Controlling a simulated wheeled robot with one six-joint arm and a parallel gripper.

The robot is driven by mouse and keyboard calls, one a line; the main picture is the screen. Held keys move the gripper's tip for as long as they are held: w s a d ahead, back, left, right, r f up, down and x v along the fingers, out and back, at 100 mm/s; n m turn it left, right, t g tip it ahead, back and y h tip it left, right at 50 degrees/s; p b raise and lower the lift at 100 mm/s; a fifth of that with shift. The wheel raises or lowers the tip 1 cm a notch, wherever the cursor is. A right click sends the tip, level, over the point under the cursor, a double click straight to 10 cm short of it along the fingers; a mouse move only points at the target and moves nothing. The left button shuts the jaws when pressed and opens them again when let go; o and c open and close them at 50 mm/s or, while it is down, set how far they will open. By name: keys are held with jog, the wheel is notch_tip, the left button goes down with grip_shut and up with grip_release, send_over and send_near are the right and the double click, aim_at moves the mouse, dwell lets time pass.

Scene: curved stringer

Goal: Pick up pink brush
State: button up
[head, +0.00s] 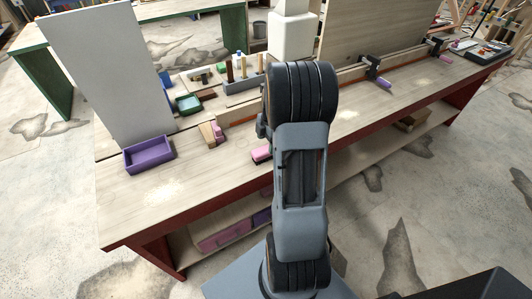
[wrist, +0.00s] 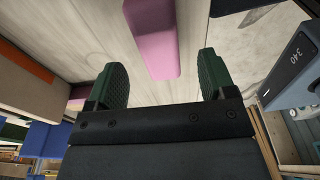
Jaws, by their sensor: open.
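A pink block-shaped thing (head: 261,153), which looks like the pink brush, lies on the workbench just left of my arm in the head view. My arm hides part of it there. In the wrist view a pink block (wrist: 152,38) lies ahead of my gripper (wrist: 168,75), between the lines of its two fingers, and runs out of the top edge. I see no bristles. My gripper is open and empty, with dark green pads apart on either side. In the head view my own arm hides the fingers.
The wooden workbench (head: 185,190) has free room at its front left. A purple tray (head: 149,154) and a white upright panel (head: 110,80) stand at left. Another pink piece (head: 218,131) lies by a wooden block. Clamps (head: 373,68) line the back right.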

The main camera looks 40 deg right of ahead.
aim_at(267, 148)
jog(key=shift+w+a+f+p, duration=0.15)
jog(key=shift+f+p, duration=0.1)
jog(key=shift+f, duration=1.05)
jog(key=shift+s+a+f+p, duration=0.1)
jog(key=shift+f+p, duration=0.15)
jog(key=shift+f, duration=1)
jog(key=shift+c, duration=0.2)
jog(key=c, duration=1)
jog(key=shift+r, duration=0.1)
